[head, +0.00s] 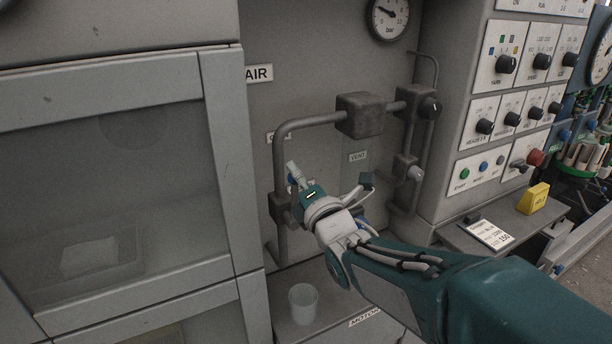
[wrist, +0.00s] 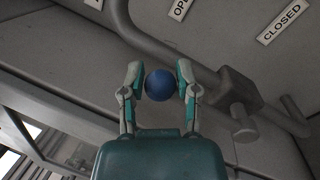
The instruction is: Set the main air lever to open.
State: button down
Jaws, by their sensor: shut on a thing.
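The main air lever shows as a round blue knob (wrist: 159,85) in the wrist view; its arm is hidden behind the knob. My gripper (wrist: 160,75) has one finger on each side of the knob and is shut on it. An OPEN label (wrist: 180,5), partly cut off and covered, is above the knob in the wrist view. A CLOSED label (wrist: 282,22) is to the upper right.
A grey pipe (head: 310,121) runs to a square block (head: 361,115). A valve body (wrist: 238,90) is right of my gripper in the wrist view. A VENT label (head: 357,156) and pipes stand to the right. A translucent cup (head: 303,302) stands on the ledge below.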

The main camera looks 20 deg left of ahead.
jog(key=shift+s+a+f+n, duration=0.2)
jog(key=shift+s+f+n, duration=0.1)
jog(key=shift+f, duration=0.2)
jog(key=shift+w, duration=0.1)
jog(key=shift+c, duration=1.4)
grip_release()
jog(key=shift+r, duration=0.1)
jog(key=shift+r, duration=0.1)
jog(key=shift+d, duration=0.2)
jog(key=v, duration=1.1)
jog(key=shift+s, duration=0.25)
jog(key=shift+d, duration=0.15)
